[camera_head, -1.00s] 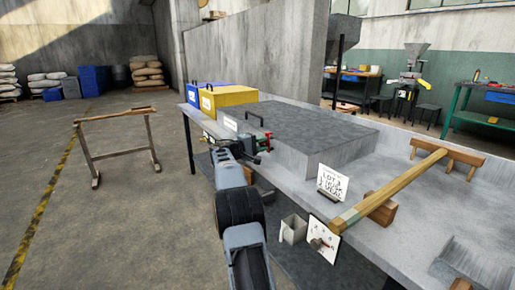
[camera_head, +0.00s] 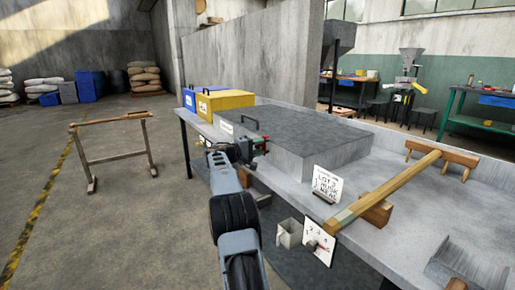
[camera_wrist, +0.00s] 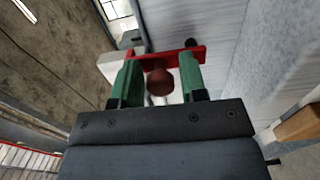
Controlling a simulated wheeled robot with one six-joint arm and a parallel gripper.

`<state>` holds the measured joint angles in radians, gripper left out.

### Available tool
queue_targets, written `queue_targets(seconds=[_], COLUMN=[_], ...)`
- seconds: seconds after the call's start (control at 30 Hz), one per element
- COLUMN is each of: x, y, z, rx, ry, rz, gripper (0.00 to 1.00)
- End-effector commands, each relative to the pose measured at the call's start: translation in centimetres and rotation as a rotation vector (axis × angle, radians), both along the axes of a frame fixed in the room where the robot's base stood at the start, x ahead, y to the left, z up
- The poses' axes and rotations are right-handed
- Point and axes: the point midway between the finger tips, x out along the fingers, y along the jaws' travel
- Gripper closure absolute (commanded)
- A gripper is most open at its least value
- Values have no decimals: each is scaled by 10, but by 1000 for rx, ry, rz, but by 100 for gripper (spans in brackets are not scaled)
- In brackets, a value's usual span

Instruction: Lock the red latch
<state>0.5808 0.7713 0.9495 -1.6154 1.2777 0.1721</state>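The red latch (camera_wrist: 178,54) shows in the wrist view as a flat red bar with a dark red knob (camera_wrist: 159,82). My gripper (camera_wrist: 159,78) has green fingers, one on each side of the knob, with visible gaps between fingers and knob. It is open. In the head view my gripper (camera_head: 257,147) is at the front left of the grey covered box (camera_head: 310,132) on the bench. The latch is too small and covered there to make out how it sits.
A yellow box (camera_head: 225,100) and a blue box (camera_head: 190,99) stand at the bench's far end. A wooden trestle (camera_head: 112,150) stands left on open floor.

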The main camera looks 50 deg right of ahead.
Motion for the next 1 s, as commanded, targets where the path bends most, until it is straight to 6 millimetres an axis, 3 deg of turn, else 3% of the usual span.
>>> queue_targets(seconds=[0.13,0.47,1.0], x=[1,3,31], y=[0,8,103], z=[0,1,2], rx=[0,0,0], ry=[0,2,2], rz=[2,5,4], gripper=[48,48,48])
